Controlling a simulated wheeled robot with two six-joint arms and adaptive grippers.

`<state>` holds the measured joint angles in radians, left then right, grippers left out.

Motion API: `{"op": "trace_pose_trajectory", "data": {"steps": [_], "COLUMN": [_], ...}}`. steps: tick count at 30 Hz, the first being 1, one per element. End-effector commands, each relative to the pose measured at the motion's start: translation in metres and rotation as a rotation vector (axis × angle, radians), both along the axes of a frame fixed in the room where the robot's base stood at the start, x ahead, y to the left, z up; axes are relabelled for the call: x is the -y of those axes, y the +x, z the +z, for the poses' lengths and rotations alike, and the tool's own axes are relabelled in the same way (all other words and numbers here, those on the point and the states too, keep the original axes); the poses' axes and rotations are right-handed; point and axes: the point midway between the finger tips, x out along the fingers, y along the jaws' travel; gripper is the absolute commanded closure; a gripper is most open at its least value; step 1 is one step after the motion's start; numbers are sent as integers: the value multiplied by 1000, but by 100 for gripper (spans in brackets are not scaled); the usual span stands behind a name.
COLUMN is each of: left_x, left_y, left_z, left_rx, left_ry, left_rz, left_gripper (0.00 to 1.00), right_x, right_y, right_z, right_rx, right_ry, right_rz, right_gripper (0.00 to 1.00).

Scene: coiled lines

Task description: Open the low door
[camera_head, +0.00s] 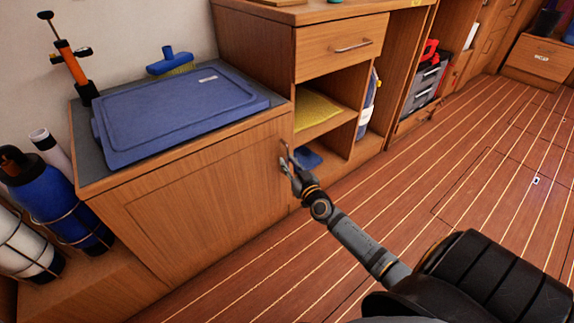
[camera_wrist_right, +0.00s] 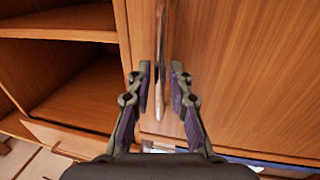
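The low door (camera_head: 205,205) is a wide wooden panel under the grey-topped counter, and it looks closed. Its metal handle (camera_head: 283,149) is upright near the door's right edge. My right gripper (camera_head: 291,168) is at the handle. In the right wrist view, the handle (camera_wrist_right: 160,50) runs between the two open fingers of my right gripper (camera_wrist_right: 161,82), with the door (camera_wrist_right: 250,70) behind. A gap shows between the fingers; I cannot tell whether either touches the handle. My left gripper is not in view.
Open shelves (camera_head: 325,125) and a drawer (camera_head: 340,47) stand right of the door. Blue and white cylinders (camera_head: 55,200) stand at left.

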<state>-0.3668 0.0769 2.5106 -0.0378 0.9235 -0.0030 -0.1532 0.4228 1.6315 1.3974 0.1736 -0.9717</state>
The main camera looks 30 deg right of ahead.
Motion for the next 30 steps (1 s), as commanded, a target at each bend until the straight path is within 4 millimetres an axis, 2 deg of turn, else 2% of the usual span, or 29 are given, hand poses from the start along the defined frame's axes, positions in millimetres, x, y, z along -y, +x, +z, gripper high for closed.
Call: {"op": "trace_pose_trajectory", "data": {"steps": [3,11,16,30], "left_x": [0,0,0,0], "left_y": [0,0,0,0], "left_z": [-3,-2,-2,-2], "left_rx": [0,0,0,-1], "left_ry": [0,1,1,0], "left_rz": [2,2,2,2], "left_gripper": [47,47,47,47], "right_x": [1,1,1,1], "right_y": [9,10,10,10], "right_z": [0,0,0,1], "right_rx": [1,0,0,0], "right_ry": [0,-1,-1,-1], "right_rz": [0,1,1,0], "right_gripper": [80,80,100,100]}}
